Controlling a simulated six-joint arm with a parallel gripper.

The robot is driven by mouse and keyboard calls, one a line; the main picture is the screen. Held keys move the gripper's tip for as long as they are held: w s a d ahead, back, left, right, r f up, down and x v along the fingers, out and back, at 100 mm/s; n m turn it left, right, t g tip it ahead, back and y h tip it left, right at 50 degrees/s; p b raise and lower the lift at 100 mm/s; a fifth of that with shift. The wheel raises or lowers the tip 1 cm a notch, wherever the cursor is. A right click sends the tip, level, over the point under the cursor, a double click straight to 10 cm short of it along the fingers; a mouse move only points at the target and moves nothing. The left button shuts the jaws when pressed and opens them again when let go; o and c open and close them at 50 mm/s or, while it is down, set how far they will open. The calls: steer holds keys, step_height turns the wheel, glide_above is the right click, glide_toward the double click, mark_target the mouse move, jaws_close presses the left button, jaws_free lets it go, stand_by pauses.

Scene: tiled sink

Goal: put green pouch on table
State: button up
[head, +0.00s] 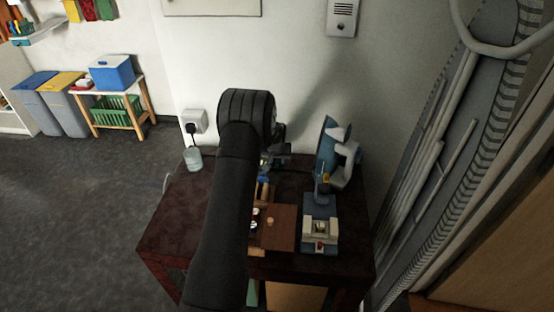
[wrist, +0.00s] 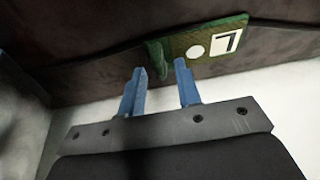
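In the wrist view a green flat piece, which looks like the pouch (wrist: 215,41), lies against a dark brown surface. It bears a white disc and a white label with a black mark. A narrow green part of it sticks out toward my gripper (wrist: 159,67). The two blue fingers are apart, with the end of that green part near the gap between their tips; I cannot tell whether they touch it. In the head view my gripper (head: 263,181) is mostly hidden behind my black arm, over the dark red-brown table (head: 180,220). I cannot make out the pouch on the tabletop there.
A blue and grey machine (head: 322,205) stands on the table's right side. A brown wooden box (head: 280,228) with small items sits left of it. The table's left front is bare.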

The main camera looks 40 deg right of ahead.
steer(key=shift+r, duration=0.1)
steer(key=v, duration=1.2)
steer(key=x, duration=1.2)
stand_by(0.3)
